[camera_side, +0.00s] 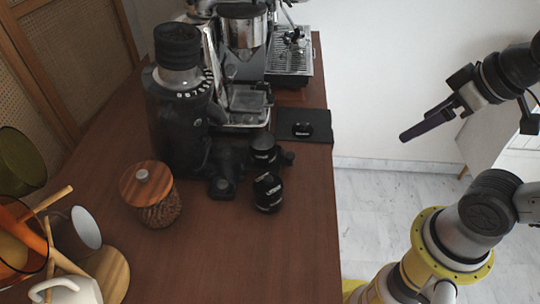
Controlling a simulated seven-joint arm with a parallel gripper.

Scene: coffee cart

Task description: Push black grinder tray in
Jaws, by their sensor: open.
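The black grinder (178,125) stands upright on the wooden counter, left of centre. A low black part (230,163) juts from its base to the right and looks like its tray. The small black items around it partly hide its outline, and I cannot tell how far out it sits. My gripper (406,136) is at the right, off the counter's right edge and well apart from the grinder. Its dark fingers point left and slightly down. It is open and touches nothing; the fingers overlap from this side, so the gap is hidden.
A wood-lidded jar (150,194) is at the left front. Cups and a wooden stand (105,272) fill the near left corner. A black mat (318,122) lies at the right edge. A chrome espresso machine (291,61) stands behind. The front right counter is clear.

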